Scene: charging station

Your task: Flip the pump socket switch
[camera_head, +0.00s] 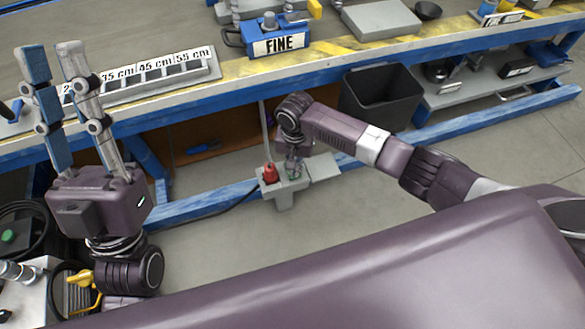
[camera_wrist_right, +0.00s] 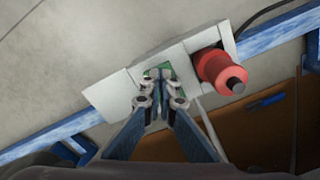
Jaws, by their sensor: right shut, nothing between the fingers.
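The pale grey pump socket box (camera_head: 284,197) is mounted low at the blue bench rail. It also shows in the right wrist view (camera_wrist_right: 112,95), with a red plug (camera_wrist_right: 220,70) in its right part and a green switch area (camera_wrist_right: 156,72) in the middle. The red plug (camera_head: 269,173) also shows in the head view. My right gripper (camera_wrist_right: 161,76) is shut and empty, its fingertips over the switch area, hiding most of it. I cannot tell the switch's position or whether the tips touch it. My left gripper (camera_head: 52,50) is open and empty, raised at the far left.
A blue bench rail (camera_head: 205,203) runs behind the box, and a dark cable (camera_head: 232,203) leads from it. A black bin (camera_head: 381,97) stands behind my right arm. The workbench (camera_head: 240,80) is above, with a blue FINE box (camera_head: 277,40). Open floor lies in front.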

